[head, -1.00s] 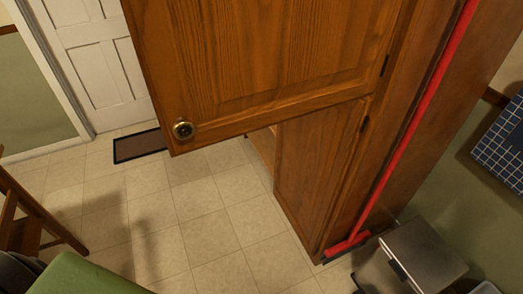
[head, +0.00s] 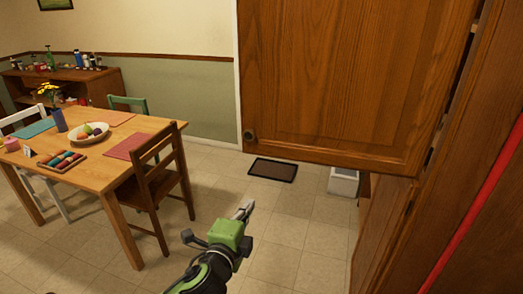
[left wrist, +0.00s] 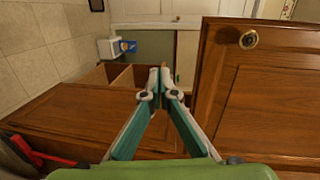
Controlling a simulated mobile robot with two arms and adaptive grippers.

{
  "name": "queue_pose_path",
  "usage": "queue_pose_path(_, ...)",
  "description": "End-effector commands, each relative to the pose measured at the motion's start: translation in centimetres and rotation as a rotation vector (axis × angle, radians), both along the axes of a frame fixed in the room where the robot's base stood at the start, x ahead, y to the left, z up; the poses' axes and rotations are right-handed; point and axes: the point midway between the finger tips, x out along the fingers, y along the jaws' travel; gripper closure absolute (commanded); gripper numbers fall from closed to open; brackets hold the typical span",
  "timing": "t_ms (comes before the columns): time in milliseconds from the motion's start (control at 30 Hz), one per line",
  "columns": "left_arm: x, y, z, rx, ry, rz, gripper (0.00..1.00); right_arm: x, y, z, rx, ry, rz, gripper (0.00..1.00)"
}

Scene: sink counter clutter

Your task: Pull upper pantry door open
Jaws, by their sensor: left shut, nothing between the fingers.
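The upper pantry door (head: 345,80) is wooden and stands swung open at the upper right of the head view, its hinges on its right edge. In the left wrist view the door (left wrist: 265,95) is at right, with the knob (left wrist: 249,39) near the top. My left gripper (head: 246,210) is below the knob in the head view, apart from it. In the left wrist view its fingers (left wrist: 160,72) are shut and empty, left of the door. My right gripper is out of view.
A lower pantry door (left wrist: 80,115) and open shelving show in the left wrist view. A red broom handle (head: 478,215) stands at right. A dining table (head: 125,140) and a wooden chair (head: 152,182) are at left.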

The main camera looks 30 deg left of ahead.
Motion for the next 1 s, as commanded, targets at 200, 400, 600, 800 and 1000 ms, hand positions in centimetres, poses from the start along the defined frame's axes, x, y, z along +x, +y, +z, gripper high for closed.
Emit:
queue_pose_path(200, -1.9, -1.0, 8.6, 0.088, -0.122, -0.011, 1.00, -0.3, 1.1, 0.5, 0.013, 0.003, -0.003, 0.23)
queue_pose_path(400, -0.9, -0.7, 9.8, 0.100, -0.138, -0.010, 1.00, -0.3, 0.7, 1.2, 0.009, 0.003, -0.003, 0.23)
queue_pose_path(600, 2.7, 0.4, 10.0, 0.100, -0.139, -0.009, 1.00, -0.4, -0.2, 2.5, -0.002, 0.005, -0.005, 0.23)
queue_pose_path(800, 6.5, 1.5, 9.9, 0.099, -0.137, -0.009, 1.00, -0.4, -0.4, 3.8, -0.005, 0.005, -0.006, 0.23)
queue_pose_path(1000, 9.5, 2.3, 9.8, 0.097, -0.136, -0.011, 1.00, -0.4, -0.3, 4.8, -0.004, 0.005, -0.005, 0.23)
